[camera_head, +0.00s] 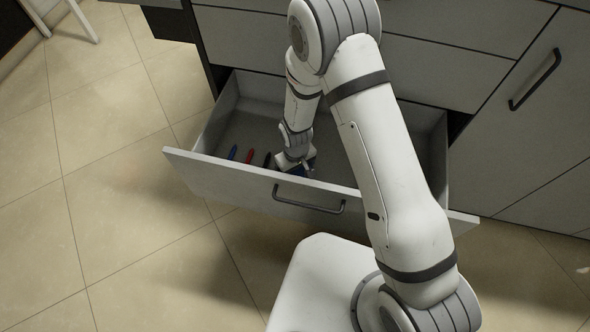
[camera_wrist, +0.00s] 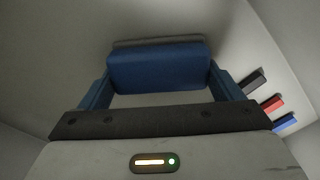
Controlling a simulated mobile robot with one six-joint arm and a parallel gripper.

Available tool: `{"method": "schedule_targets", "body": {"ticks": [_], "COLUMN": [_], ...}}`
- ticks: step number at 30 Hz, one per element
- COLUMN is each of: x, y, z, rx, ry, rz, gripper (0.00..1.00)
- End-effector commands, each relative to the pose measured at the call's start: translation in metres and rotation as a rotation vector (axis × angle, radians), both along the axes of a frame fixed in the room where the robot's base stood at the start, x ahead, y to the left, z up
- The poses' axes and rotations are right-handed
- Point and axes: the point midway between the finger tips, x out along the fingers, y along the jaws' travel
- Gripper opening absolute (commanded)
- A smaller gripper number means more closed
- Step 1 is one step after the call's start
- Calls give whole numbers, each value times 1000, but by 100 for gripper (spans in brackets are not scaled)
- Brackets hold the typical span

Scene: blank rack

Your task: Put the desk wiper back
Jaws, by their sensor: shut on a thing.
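The desk wiper (camera_wrist: 158,68) is a blue block with a grey strip along its far edge. In the wrist view it sits between the two fingers of my gripper (camera_head: 298,168), which is shut on it. In the head view my gripper reaches down inside the open drawer (camera_head: 338,198), near its front panel. My wrist mostly hides the wiper there. I cannot tell whether the wiper touches the drawer floor.
Blue (camera_head: 232,152), red (camera_head: 249,156) and black (camera_head: 267,160) markers lie in the drawer left of my gripper. The drawer's side walls and front panel surround it. A closed cabinet door (camera_head: 530,120) stands at right.

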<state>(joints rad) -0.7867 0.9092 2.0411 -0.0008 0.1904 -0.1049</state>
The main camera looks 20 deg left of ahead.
Motion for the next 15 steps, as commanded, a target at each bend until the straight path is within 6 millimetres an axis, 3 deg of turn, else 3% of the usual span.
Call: {"method": "schedule_targets", "body": {"ticks": [6, 7, 11, 15], "x": [0, 0, 0, 0], "y": [0, 0, 0, 0], "z": [-4, -3, -2, -2], "rx": [0, 0, 0, 0], "ry": [0, 0, 0, 0], "rz": [1, 1, 1, 1], "gripper": [68, 89, 99, 100]}}
